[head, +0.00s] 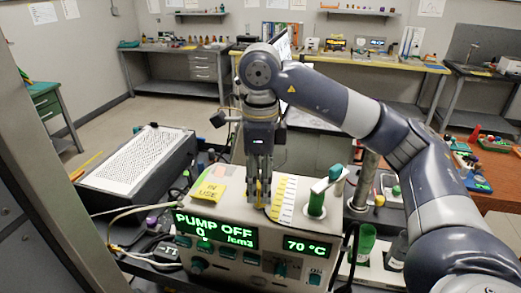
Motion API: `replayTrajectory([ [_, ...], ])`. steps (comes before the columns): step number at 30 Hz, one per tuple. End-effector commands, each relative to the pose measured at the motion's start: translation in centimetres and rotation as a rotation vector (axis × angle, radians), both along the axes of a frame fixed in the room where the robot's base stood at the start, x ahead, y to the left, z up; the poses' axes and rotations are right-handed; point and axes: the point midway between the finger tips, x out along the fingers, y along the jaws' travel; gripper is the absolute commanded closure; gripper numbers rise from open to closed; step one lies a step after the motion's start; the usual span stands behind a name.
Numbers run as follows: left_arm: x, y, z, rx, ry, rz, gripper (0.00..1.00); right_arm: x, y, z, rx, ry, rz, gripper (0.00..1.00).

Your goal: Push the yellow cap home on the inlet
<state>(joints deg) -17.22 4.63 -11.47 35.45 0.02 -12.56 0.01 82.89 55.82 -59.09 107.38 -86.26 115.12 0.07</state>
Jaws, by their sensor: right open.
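The instrument (235,259) has a light casing and green displays reading "PUMP OFF", "0 /cm3" and "70 °C". My right gripper (262,201) points straight down at the top of the instrument, its fingers close together around the spot where they reach it. I cannot make out the yellow cap or the inlet clearly; the fingers cover that spot. My left gripper is not in view.
A yellow "IN USE" note (208,192) lies left of the gripper. A yellow-and-white marked strip (284,197) and a green-topped fitting (317,199) stand close on its right. A dark case with a perforated white top (139,160) is at the left.

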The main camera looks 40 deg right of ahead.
Motion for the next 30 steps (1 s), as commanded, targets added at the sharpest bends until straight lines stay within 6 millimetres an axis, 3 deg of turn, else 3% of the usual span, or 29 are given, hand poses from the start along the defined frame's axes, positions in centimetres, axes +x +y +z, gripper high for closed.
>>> replayTrajectory([
  [18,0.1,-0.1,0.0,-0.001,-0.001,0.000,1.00,0.0,0.0,8.3,0.000,-0.002,-0.001,0.49],
  [30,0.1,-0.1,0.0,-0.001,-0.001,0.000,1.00,0.0,0.0,10.3,0.001,0.001,-0.001,0.49],
])
